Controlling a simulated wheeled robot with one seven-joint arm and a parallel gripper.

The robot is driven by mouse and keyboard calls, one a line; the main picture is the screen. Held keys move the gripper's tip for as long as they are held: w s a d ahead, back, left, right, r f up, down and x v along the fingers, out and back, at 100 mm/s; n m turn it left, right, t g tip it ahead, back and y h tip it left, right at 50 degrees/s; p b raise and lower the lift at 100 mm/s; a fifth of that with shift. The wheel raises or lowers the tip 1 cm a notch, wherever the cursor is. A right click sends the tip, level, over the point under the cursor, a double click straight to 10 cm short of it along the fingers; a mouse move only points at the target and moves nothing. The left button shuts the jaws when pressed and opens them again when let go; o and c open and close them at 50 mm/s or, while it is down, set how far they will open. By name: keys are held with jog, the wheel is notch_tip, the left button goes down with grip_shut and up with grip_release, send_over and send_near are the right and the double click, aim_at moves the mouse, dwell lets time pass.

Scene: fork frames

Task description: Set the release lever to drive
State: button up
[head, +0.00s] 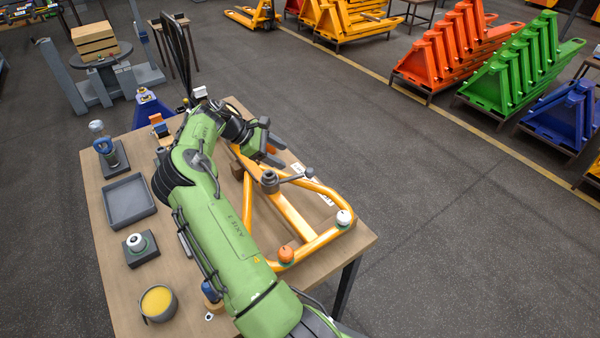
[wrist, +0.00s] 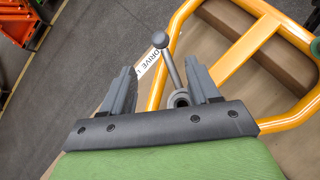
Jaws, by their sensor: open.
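The release lever (head: 292,179) is a grey rod with a ball end on a round dark hub (head: 269,180), mounted on a yellow-orange tubular frame (head: 320,240). In the wrist view the lever (wrist: 171,67) rises from its hub between my fingers, its ball beyond the fingertips. A white label (wrist: 152,69) reading DRIVE lies beside the ball, partly covered by a frame tube. My gripper (head: 268,140) is open above the frame; it also shows in the wrist view (wrist: 160,80). I cannot tell whether a finger touches the lever.
The frame lies on a wooden table (head: 115,255). An orange knob (head: 285,254) and a white knob (head: 344,217) stand on its front corners. A grey tray (head: 129,201), a yellow-filled cup (head: 158,302) and small fixtures occupy the left side. Open floor lies to the right.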

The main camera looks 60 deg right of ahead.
aim_at(306, 170)
jog(key=x, duration=1.3)
jog(key=shift+s+d+f, duration=0.1)
jog(key=shift+s+f, duration=0.15)
jog(key=shift+c, duration=0.3)
